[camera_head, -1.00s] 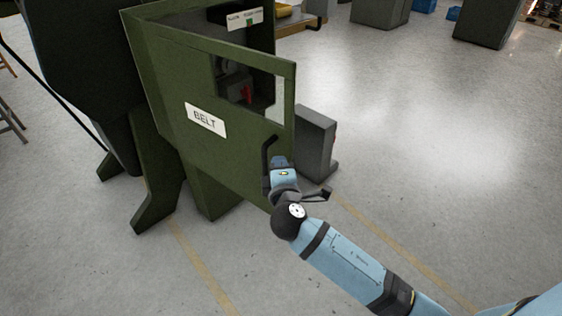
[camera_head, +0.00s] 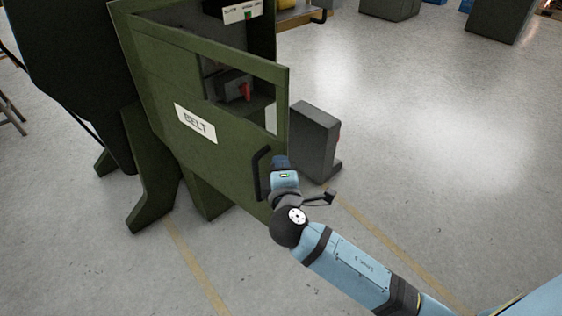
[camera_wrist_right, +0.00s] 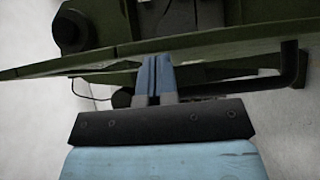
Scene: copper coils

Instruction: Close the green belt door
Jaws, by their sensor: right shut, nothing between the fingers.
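The green belt door (camera_head: 160,85), with a white BELT label, stands swung open from the green machine in the head view. A window opening in its upper part shows the inside. A black handle (camera_head: 259,172) is on the door near its free edge. My right gripper (camera_head: 281,163) is at the door's free edge, just right of the handle. In the right wrist view its fingers (camera_wrist_right: 155,75) are shut together with nothing between them, and their tips are at the door's edge (camera_wrist_right: 210,58). The handle bar (camera_wrist_right: 245,88) shows to the right of the fingers. My left gripper is not in view.
Inside the machine is a grey box with a red switch (camera_head: 245,92). A grey upright box (camera_head: 314,140) stands on the floor just behind the door's free edge. The floor (camera_head: 430,150) to the right is open. Grey cabinets (camera_head: 498,20) stand far back.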

